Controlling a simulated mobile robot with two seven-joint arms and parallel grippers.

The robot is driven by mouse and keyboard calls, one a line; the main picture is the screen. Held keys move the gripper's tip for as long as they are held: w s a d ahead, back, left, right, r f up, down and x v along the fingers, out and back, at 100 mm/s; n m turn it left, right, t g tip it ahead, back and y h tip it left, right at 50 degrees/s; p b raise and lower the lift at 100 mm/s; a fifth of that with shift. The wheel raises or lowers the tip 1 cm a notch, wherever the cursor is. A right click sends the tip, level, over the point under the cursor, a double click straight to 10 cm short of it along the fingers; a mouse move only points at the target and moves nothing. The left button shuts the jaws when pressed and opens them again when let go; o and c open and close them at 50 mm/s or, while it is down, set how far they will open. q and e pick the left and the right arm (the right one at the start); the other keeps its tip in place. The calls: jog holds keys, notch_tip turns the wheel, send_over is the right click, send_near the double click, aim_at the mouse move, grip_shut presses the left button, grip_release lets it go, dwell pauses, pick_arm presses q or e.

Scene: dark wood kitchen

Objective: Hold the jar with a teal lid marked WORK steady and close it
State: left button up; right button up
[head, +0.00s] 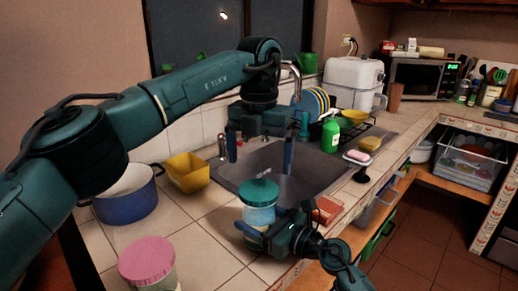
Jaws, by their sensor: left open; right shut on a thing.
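The jar (260,215) with a teal lid (258,191) stands near the front edge of the tiled counter, left of centre. White marking shows on the lid but is too small to read. The lid sits on top of the jar; I cannot tell how tight it is. My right gripper (268,228) is shut on the jar's body from the front right, low down, hiding part of it. My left gripper (260,153) is open above and behind the jar in the picture, its fingers pointing down, apart and empty.
A pink-lidded jar (147,262) stands at the front left. A blue pot (125,203) and a yellow container (187,172) are to the left. The sink (325,172) lies behind. A reddish block (327,210) is just right of the jar. A green bottle (330,135) stands farther back.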

aim_at(259, 189)
pick_arm(q)
notch_tip(259, 189, down, 7)
jog(key=shift+r, duration=0.2)
jog(key=shift+c, duration=0.3)
jog(key=c, duration=1)
jog(key=shift+o, duration=0.2)
jog(key=o, duration=1.1)
notch_tip(259, 189, up, 12)
jog(key=shift+r, duration=0.1)
